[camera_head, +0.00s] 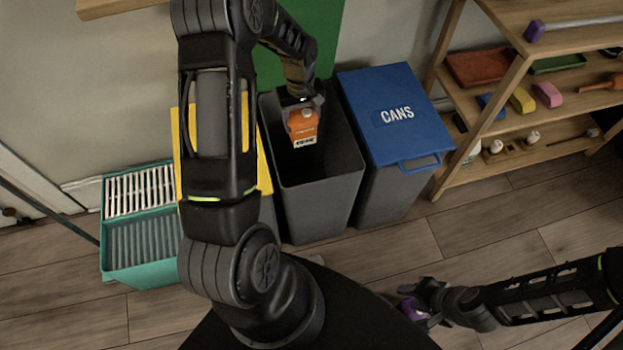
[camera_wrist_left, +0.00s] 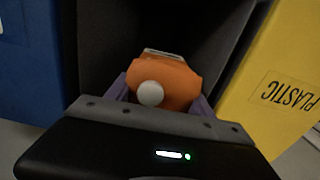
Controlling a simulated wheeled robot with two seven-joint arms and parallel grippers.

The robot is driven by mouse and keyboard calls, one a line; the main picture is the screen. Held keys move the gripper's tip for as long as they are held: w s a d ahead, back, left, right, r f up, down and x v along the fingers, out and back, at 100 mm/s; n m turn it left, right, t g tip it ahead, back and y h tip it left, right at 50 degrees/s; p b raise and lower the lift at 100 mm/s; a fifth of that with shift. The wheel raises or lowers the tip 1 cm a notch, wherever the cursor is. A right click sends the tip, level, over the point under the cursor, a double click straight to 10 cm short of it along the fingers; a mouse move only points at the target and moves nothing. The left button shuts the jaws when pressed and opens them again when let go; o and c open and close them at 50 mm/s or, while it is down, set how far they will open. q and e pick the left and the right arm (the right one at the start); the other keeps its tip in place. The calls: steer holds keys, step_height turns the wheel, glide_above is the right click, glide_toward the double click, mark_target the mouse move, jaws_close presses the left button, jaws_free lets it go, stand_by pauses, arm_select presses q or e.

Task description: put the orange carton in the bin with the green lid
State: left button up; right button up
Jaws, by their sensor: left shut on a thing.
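The orange carton (camera_head: 302,125) hangs in my left gripper (camera_head: 303,105), over the open mouth of the dark bin (camera_head: 318,203) in the head view. The bin's green lid (camera_head: 310,40) stands raised behind it. In the left wrist view the carton (camera_wrist_left: 165,82), with a round white cap, sits between the purple fingers of my left gripper (camera_wrist_left: 160,95), with the dark bin interior beyond it. My right gripper (camera_head: 412,305) is low at the bottom of the head view, its purple fingers partly visible; whether they are apart is unclear.
A bin with a blue lid marked CANS (camera_head: 390,95) stands closed on the right. A yellow-lidded bin (camera_head: 265,170), marked PLASTIC in the wrist view, stands on the left, partly behind my arm. A teal crate (camera_head: 140,265) and a wooden shelf (camera_head: 510,90) flank them.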

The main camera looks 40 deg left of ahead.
mark_target(301, 112)
arm_select(q)
steer(key=shift+f, duration=0.35)
steer(key=o, duration=1.4)
steer(key=shift+o, duration=0.2)
steer(key=shift+r, duration=0.15)
step_height(301, 112, up, 8)
steer(key=shift+f+p, duration=0.2)
steer(key=shift+p, duration=0.2)
